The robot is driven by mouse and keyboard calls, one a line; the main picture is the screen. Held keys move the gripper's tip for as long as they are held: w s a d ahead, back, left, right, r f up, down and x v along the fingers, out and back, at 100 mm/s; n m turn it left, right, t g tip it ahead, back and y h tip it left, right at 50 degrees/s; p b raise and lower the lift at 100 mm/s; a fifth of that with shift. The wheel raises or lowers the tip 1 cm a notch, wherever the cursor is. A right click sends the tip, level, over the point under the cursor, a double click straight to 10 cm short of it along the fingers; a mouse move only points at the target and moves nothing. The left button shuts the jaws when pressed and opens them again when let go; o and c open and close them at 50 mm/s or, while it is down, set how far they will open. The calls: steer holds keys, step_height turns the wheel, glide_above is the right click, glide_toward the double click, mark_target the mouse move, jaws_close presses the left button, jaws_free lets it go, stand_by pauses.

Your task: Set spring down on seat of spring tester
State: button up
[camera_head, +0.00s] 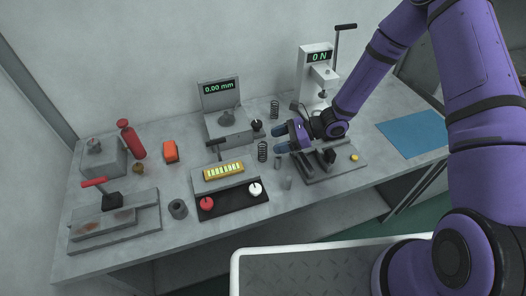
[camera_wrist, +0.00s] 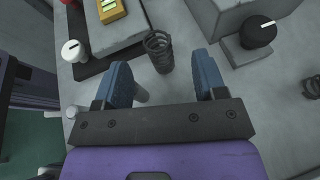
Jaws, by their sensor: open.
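The spring tester (camera_head: 316,60) stands at the back right with a display reading 0 N and a raised lever; my arm partly covers its lower part, and I cannot make out its seat clearly. A dark coil spring (camera_head: 262,151) stands upright on the bench, left of my gripper (camera_head: 279,139). In the wrist view a spring (camera_wrist: 158,50) stands just beyond the gap between my blue fingertips (camera_wrist: 163,78). A second spring (camera_head: 274,110) stands farther back; one also shows at the wrist view's right edge (camera_wrist: 313,87). My gripper is open and empty.
A gauge reading 0.00 mm (camera_head: 219,95) stands behind, with a black knob (camera_head: 256,126) beside it. A control box with red and white buttons (camera_head: 230,199) lies at front. A grey fixture (camera_head: 335,170) sits below my gripper. A blue mat (camera_head: 412,134) lies right.

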mark_target(264, 144)
steer(key=shift+r+x, duration=0.1)
steer(key=shift+x, duration=1.3)
steer(key=shift+r+x, duration=0.15)
steer(key=shift+x, duration=1.2)
steer(key=shift+s+a, duration=0.1)
steer(key=shift+s, duration=0.05)
steer(key=c, duration=1.1)
steer(key=shift+o, duration=0.2)
step_height(264, 144, up, 10)
steer(key=shift+f, duration=0.1)
steer(key=w+d+m+t+h, duration=0.2)
steer(key=w+d+m+t, duration=0.2)
steer(key=d, duration=0.5)
steer(key=w+d+m+t+h, duration=0.3)
steer(key=w+d+m+t, duration=0.1)
steer(key=d, duration=0.5)
steer(key=w+d+m+t+h, duration=0.2)
steer(key=w+d+m+t, duration=0.15)
steer(key=d, duration=0.55)
step_height(264, 144, up, 13)
steer(key=w+m+t+h, duration=0.1)
steer(key=w+m+h, duration=0.1)
steer(key=m, duration=0.1)
steer(key=shift+w+f, duration=0.25)
steer(key=shift+w, duration=0.05)
